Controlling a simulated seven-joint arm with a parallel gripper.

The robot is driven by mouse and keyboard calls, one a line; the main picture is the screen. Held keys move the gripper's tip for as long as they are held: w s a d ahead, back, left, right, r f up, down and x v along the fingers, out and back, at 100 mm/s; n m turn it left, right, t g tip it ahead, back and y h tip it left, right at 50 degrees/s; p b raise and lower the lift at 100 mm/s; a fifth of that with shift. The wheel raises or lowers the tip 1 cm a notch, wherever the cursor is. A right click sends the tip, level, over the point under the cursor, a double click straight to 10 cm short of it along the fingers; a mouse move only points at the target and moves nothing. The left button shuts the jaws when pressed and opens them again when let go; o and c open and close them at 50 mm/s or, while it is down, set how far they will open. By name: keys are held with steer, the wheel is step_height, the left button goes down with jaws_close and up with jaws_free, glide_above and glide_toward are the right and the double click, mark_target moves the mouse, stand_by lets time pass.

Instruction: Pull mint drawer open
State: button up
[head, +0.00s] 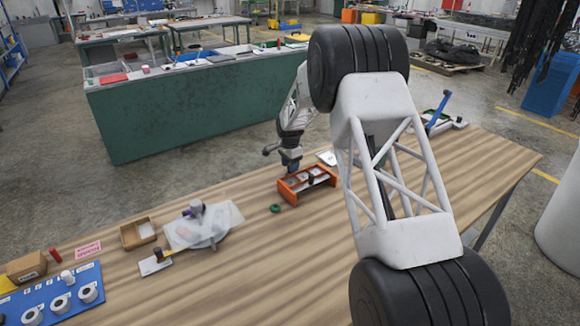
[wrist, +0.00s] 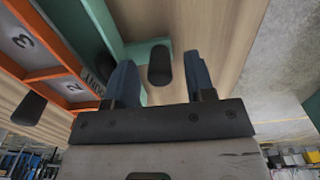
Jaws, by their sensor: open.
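In the wrist view a mint drawer (wrist: 98,28) shows beside the orange cabinet (wrist: 52,42). A dark knob (wrist: 160,67) stands out near the mint part, and I see it between the two blue fingers of my gripper (wrist: 158,80). The fingers are open and apart from the knob on both sides; I cannot tell how deep between them it lies. In the head view my gripper (head: 291,164) points down at the left end of the orange cabinet (head: 291,196). The mint drawer is not clearly visible there.
Another dark knob (wrist: 28,107) stands out from the orange cabinet. A green ring (head: 275,208) lies on the wooden table (head: 290,250) near the cabinet. A clear bag (head: 205,228) and a small cardboard tray (head: 138,234) lie to the left.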

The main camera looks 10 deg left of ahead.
steer(key=shift+f, duration=0.2)
steer(key=shift+c, duration=0.5)
jaws_close()
steer(key=shift+w+a, duration=1.5)
steer(key=shift+w, duration=0.05)
steer(key=shift+o, duration=0.5)
jaws_free()
